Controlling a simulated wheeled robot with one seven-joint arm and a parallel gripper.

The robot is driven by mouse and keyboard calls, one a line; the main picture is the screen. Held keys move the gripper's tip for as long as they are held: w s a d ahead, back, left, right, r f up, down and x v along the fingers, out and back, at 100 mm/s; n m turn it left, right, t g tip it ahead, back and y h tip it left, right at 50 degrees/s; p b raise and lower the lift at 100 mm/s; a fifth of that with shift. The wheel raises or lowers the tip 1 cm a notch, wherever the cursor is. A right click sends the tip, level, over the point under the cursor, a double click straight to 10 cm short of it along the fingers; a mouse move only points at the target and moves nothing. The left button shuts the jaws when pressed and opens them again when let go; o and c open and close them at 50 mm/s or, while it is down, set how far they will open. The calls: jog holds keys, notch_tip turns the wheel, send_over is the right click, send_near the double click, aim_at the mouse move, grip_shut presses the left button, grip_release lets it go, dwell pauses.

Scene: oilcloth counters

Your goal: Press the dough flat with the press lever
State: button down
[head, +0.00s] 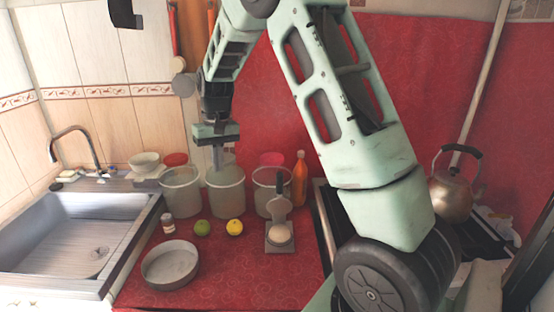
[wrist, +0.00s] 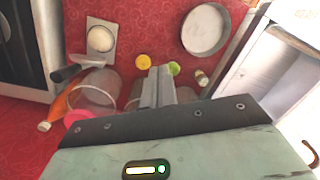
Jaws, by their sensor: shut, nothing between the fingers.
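The press (head: 279,247) is a small grey base on the red counter, right of the fruit. The pale round dough (head: 278,233) lies on it; it also shows in the wrist view (wrist: 100,39). The press lever (head: 281,184) stands raised behind the dough, with a dark handle that shows in the wrist view (wrist: 66,74). My gripper (head: 218,165) points down above the clear containers, left of and higher than the lever. Its fingers (wrist: 158,88) are together and empty, apart from the press.
Clear containers (head: 225,190) stand in a row at the back, with an orange bottle (head: 300,180) at their right. A green fruit (head: 202,228), a yellow fruit (head: 235,227), a small jar (head: 168,224) and a round pan (head: 170,265) are left of the press. The front right counter is clear.

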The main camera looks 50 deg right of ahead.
jog(key=d+r+m+h+p, duration=0.15)
jog(key=d+m, duration=0.25)
jog(key=d, duration=1.8)
jog(key=shift+g+y, duration=0.25)
jog(key=shift+g, duration=0.05)
jog(key=f+p, duration=0.1)
jog(key=f, duration=0.2)
jog(key=s+f+p, duration=0.1)
jog(key=f+p, duration=0.1)
jog(key=f, duration=0.1)
jog(key=f+p, duration=0.1)
jog(key=f, duration=0.3)
jog(key=shift+s+a+f+p, duration=0.1)
jog(key=shift+s+p, duration=0.25)
jog(key=shift+p, duration=0.05)
jog(key=shift+s+a+f+p, duration=0.2)
jog(key=shift+s+a+p, duration=0.25)
jog(key=shift+s+a, duration=0.2)
jog(key=shift+s+a+f+p, duration=0.2)
jog(key=shift+s+a+p, duration=0.25)
jog(key=shift+s, duration=0.3)
